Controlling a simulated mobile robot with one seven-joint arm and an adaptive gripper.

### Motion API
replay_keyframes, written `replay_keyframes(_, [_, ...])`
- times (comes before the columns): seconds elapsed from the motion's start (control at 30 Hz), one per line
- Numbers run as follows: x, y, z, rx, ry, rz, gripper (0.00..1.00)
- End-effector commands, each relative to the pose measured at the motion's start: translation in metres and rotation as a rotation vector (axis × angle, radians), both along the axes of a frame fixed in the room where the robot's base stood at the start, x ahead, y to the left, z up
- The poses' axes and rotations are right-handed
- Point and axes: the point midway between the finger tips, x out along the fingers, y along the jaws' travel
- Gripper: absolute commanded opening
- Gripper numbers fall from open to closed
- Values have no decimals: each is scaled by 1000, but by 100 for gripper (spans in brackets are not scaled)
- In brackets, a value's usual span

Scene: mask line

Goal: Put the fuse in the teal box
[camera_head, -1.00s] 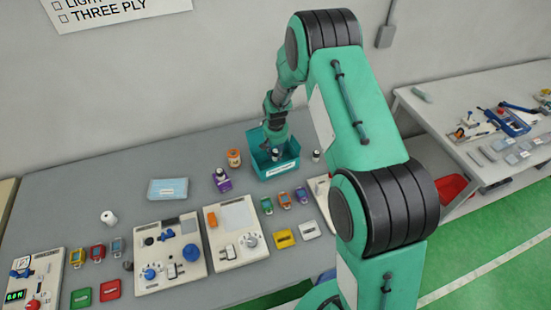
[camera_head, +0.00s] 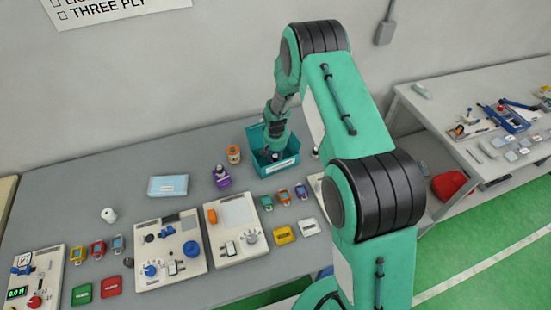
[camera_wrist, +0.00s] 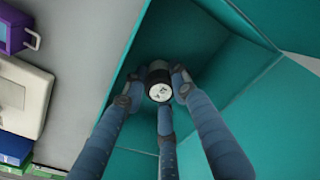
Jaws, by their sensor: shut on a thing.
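The teal box (camera_head: 283,168) stands open at the back of the grey bench, with a white label on its front. My gripper (camera_head: 273,151) is inside its opening. In the wrist view the fingers of my gripper (camera_wrist: 157,88) are shut around a small dark cylinder with a pale end, which I take to be the fuse (camera_wrist: 159,92). The fuse is between the box's teal walls (camera_wrist: 250,65). I cannot tell whether it touches the box floor. In the head view my fingers partly hide it.
An orange-labelled jar (camera_head: 233,154) and a purple bottle (camera_head: 221,177) stand left of the box. A small dark-topped item (camera_head: 316,153) is close on its right. Small coloured devices (camera_head: 284,196) and a panel board (camera_head: 233,228) lie in front. The bench's back left is clear.

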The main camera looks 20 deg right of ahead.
Motion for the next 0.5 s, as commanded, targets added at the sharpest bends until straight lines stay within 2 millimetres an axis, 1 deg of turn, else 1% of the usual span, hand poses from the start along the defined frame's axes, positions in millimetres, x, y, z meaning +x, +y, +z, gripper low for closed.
replay_keyframes(0.27, [1, 0, 0, 0, -2, 0, 1])
replay_keyframes(0.43, [1, 0, -4, 0, -2, 0, 1])
replay_keyframes(0.47, [1, 0, -3, 0, -1, 0, 33])
replay_keyframes(0.5, [1, 0, -3, 0, -1, 0, 36])
